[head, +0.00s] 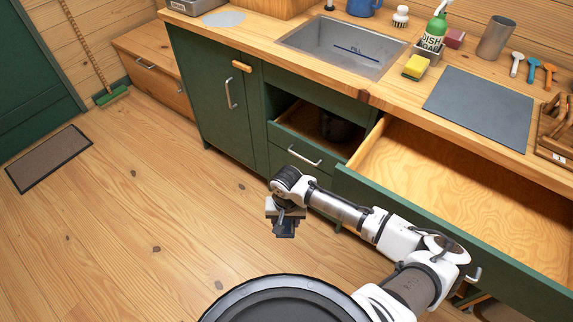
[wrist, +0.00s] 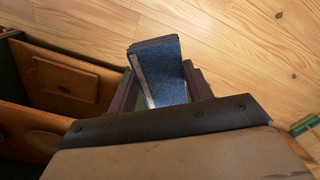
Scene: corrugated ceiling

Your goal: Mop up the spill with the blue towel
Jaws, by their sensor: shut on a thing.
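The blue towel (wrist: 168,75) is a folded, stiff-looking blue piece between the two dark fingers of my gripper (wrist: 160,88) in the wrist view. My gripper is shut on it, and its far end sticks out past the fingertips. In the head view my gripper (head: 286,226) hangs over the floor in front of the green cabinets, pointing down; the towel cannot be made out clearly there. A flat pale grey patch (head: 224,18), which looks like the spill, lies on the wooden counter at the top left, left of the sink. My gripper is well below and apart from it.
A large empty drawer (head: 440,175) stands open at right, beside my arm. A smaller open drawer (head: 300,134) holds a dark pot. The sink (head: 345,47), sponge (head: 416,67), soap bottle (head: 434,30) and grey mat (head: 480,108) are on the counter.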

